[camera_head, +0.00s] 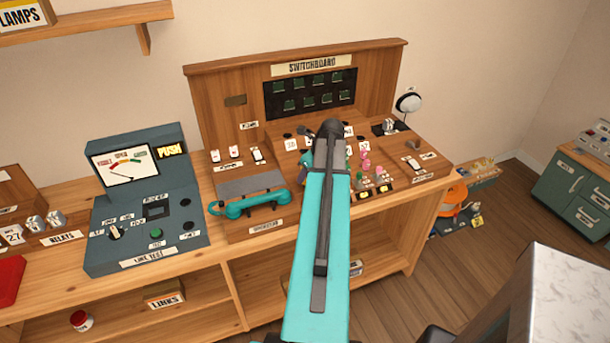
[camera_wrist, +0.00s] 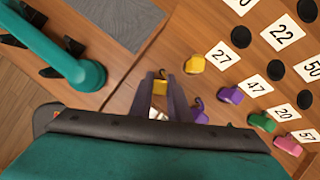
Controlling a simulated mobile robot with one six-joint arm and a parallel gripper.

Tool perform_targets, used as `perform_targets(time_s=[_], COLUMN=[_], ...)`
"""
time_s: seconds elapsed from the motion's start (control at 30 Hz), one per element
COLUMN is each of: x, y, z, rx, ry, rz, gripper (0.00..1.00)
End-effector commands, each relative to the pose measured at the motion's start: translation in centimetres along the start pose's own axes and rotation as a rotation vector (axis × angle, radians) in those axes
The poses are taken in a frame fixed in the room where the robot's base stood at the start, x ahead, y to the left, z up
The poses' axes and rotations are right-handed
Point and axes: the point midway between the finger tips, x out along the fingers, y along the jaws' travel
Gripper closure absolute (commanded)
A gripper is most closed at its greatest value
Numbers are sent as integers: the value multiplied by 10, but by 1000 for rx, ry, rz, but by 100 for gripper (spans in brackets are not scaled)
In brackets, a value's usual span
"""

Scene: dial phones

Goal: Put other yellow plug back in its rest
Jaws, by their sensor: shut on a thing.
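In the wrist view, my gripper (camera_wrist: 160,88) is shut on a yellow plug (camera_wrist: 160,87), which shows between its two dark fingers. I cannot tell whether the held plug touches the console or is seated in a rest. Another yellow plug (camera_wrist: 194,64) stands just to the right, next to the 27 label (camera_wrist: 220,55). In the head view, my arm covers the gripper and the held plug.
Purple plugs (camera_wrist: 230,95), a green plug (camera_wrist: 262,121) and a pink plug (camera_wrist: 288,145) stand close by. Numbered black sockets (camera_wrist: 241,37) lie beyond. A teal handset (camera_wrist: 55,50) lies at the left; the switchboard (camera_head: 210,90) back panel rises behind.

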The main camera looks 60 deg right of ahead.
Motion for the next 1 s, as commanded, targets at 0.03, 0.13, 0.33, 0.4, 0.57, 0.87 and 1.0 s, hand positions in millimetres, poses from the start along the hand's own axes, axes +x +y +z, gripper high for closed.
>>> perform_targets(time_s=[0.03,0.13,0.33,0.4,0.57,0.87,1.0], x=[1,2,5,6,8,10,10], y=[-1,-1,-1,-1,-1,-1,-1], z=[-1,-2,-3,-3,-4,-5,-5], rx=[1,1,1,1,1,1,1], ry=[0,0,0,0,0,0,0], rz=[0,0,0,0,0,0,0], gripper=[100,100,100,100,100,100,71])
